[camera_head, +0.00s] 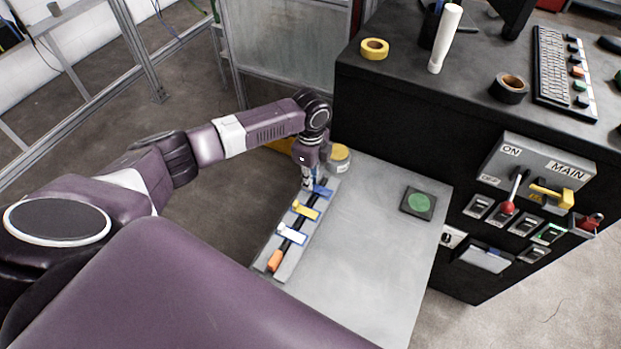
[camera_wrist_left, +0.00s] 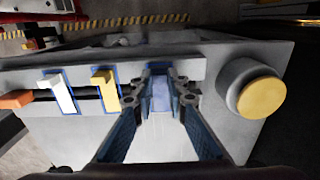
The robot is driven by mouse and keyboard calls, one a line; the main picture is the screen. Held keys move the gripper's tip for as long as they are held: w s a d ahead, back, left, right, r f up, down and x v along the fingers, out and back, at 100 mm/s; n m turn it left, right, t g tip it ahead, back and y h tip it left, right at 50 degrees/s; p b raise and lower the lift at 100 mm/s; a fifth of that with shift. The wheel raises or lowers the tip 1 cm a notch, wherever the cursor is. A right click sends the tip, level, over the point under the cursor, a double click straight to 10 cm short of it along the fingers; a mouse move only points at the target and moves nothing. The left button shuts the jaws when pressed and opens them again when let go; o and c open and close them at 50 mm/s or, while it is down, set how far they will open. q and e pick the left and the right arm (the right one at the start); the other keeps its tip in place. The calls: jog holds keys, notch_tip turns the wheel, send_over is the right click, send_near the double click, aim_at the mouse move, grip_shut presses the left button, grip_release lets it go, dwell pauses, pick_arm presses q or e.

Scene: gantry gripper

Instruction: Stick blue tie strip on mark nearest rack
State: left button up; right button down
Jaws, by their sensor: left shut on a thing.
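A pale grey bar (camera_head: 286,262) lies along the left edge of the grey table, with a black cable on it. A white strip (camera_head: 291,233) and a yellow strip (camera_head: 305,209) lie across the cable; in the wrist view the white strip (camera_wrist_left: 61,92) and yellow strip (camera_wrist_left: 105,90) have blue borders around them. My left gripper (camera_head: 309,182) is at the bar's far end, pointing down, shut on the blue tie strip (camera_head: 323,191). The blue strip (camera_wrist_left: 160,92) also shows between the fingers in the wrist view. I cannot tell whether it touches the bar. My right gripper is out of view.
A round yellow-topped container (camera_head: 340,155) stands close beside my left gripper, at the table's far end. An orange piece (camera_head: 275,260) is at the cable's near end. A dark pad with a green disc (camera_head: 418,202) lies right. The table's middle (camera_head: 365,250) is clear.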

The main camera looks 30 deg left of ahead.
pick_arm(q)
jog(key=shift+f, duration=0.25)
dwell(0.8)
jog(key=o, duration=1.3)
jog(key=shift+r, duration=0.1)
notch_tip(320, 180, up, 7)
jog(key=p, duration=0.7)
